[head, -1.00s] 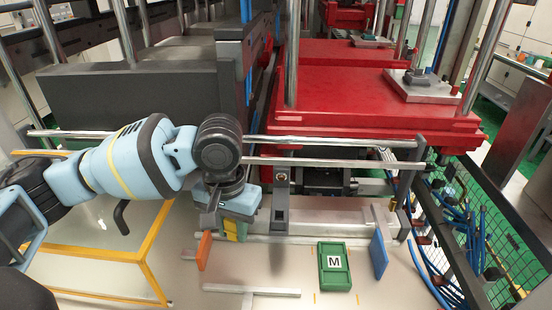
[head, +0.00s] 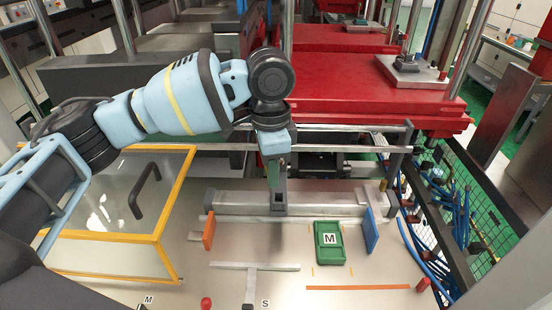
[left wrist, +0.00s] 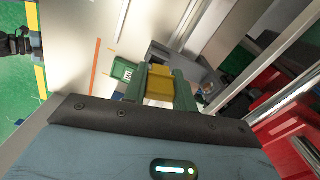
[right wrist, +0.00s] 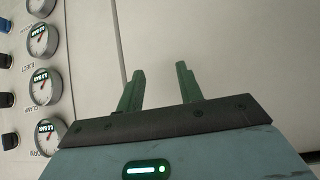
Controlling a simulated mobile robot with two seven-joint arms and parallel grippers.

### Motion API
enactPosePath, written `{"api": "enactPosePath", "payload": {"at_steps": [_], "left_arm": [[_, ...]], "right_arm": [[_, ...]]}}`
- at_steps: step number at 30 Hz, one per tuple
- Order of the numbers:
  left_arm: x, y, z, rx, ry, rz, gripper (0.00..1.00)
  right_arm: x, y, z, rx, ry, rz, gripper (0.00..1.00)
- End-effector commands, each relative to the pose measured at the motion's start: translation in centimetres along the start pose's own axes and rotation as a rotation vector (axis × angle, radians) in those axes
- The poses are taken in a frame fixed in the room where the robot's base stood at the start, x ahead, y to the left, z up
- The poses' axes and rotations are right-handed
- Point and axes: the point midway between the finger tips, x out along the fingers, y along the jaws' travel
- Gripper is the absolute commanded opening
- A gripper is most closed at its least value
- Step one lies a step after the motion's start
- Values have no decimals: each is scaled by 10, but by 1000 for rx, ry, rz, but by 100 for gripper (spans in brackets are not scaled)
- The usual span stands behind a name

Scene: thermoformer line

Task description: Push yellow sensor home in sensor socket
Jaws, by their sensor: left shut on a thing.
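The yellow sensor (left wrist: 160,83) sits between the green fingers of my left gripper (left wrist: 158,92), which is shut on it in the left wrist view. In the head view my left gripper (head: 273,178) points down close by a grey upright bracket (head: 279,200) on the rail, which may carry the sensor socket. The sensor is hidden in the head view, and I cannot tell whether it touches the socket. My right gripper (right wrist: 160,90) is open and empty in the right wrist view, with a pale panel beyond it.
A yellow-framed clear cover (head: 165,240) is at left. Red press plates (head: 360,90) stand behind. Pressure gauges (right wrist: 43,86) line the right wrist view's left side.

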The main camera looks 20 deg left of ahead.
Motion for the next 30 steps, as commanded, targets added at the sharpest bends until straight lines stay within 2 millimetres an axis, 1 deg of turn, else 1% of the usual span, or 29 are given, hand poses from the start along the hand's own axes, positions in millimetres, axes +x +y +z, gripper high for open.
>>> {"api": "enactPosePath", "payload": {"at_steps": [1,3,6,9,22,26,30], "left_arm": [[-10,1,-5,59,3,-8,4],[-16,2,-10,130,2,-9,4],[-20,2,-14,197,1,-9,4],[-21,2,-15,227,0,-7,4],[-19,2,-15,233,-1,-3,4],[-12,2,-15,232,-2,-5,4],[0,2,-15,232,-3,-3,4]], "right_arm": [[0,1,-5,-3,9,2,36],[0,2,-6,-4,12,4,36],[0,3,-8,-6,15,5,36],[0,3,-8,-7,17,5,36],[-1,3,-8,-6,18,6,36],[-1,3,-8,-6,18,5,36],[-1,3,-8,-6,17,5,36]]}}
